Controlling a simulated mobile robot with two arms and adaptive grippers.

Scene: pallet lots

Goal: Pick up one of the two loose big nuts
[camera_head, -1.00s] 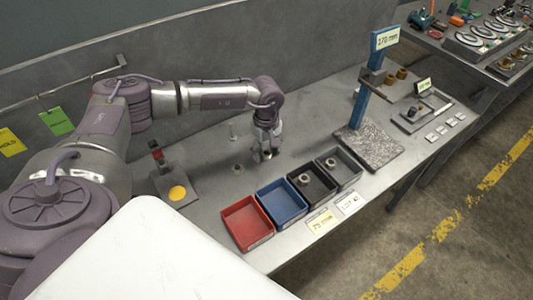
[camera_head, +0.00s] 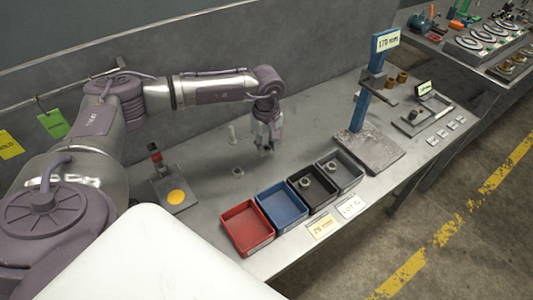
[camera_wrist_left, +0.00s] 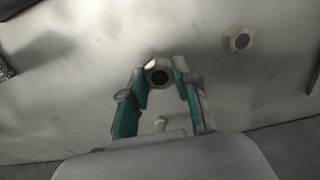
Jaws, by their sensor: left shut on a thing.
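My left gripper (camera_head: 266,149) is shut on one big nut, held between its fingertips a little above the metal bench. In the left wrist view the held nut (camera_wrist_left: 158,73) shows its hexagonal end and dark hole between the teal-sided fingers (camera_wrist_left: 160,80). The other loose big nut (camera_head: 238,171) lies on the bench to the left of the gripper. It also shows in the left wrist view (camera_wrist_left: 239,40), apart from the fingers. My right gripper is not in view.
Red (camera_head: 247,228), blue (camera_head: 282,205), black (camera_head: 311,190) and grey (camera_head: 340,170) bins stand in a row in front; the black and grey ones each hold a nut. A small upright bolt-like piece (camera_head: 232,134) stands behind. A post (camera_head: 372,88) rises at right.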

